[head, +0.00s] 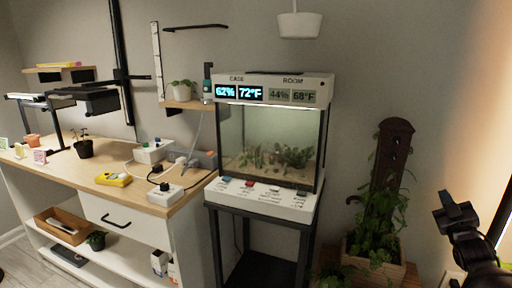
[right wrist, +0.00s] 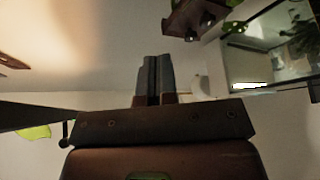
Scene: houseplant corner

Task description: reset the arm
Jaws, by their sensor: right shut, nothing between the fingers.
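My right gripper (head: 449,205) is at the right edge of the head view, raised in front of the wall and to the right of the tall planter. Its fingers are shut with nothing between them; the closed fingers also show in the right wrist view (right wrist: 155,78). It touches nothing that I can see. My left gripper is not in view.
A planter (head: 375,272) with a climbing plant on a dark post stands close left of the right gripper. A lit glass terrarium (head: 268,150) stands on a black stand in the middle. A wooden workbench (head: 137,190) with pots and sockets is at left.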

